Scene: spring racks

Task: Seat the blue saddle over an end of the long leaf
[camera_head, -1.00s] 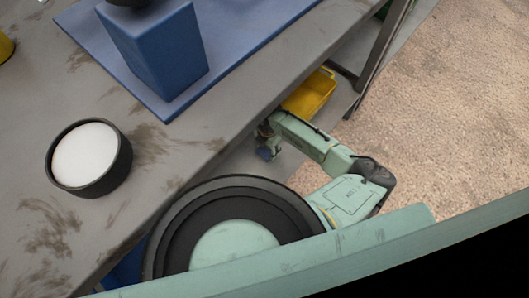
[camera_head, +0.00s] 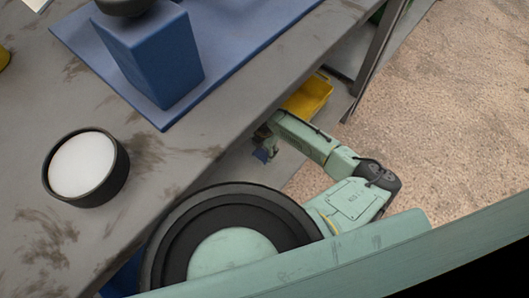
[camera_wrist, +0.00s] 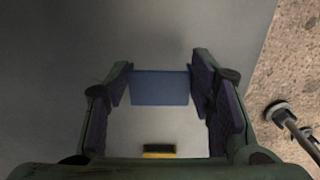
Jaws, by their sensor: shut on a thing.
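The blue saddle (camera_wrist: 160,88) shows in the wrist view as a flat blue block spanning the gap between the finger pads. My gripper (camera_wrist: 161,82) is shut on it, one pad at each side. I cannot make out the long leaf in either view.
The grey bench top (camera_head: 120,140) overhangs near my arm. A yellow bin (camera_head: 310,96) stands just beyond the gripper on the lower level. A dark bench leg (camera_head: 375,55) is farther right. A small yellow-and-black piece (camera_wrist: 158,152) shows below the saddle.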

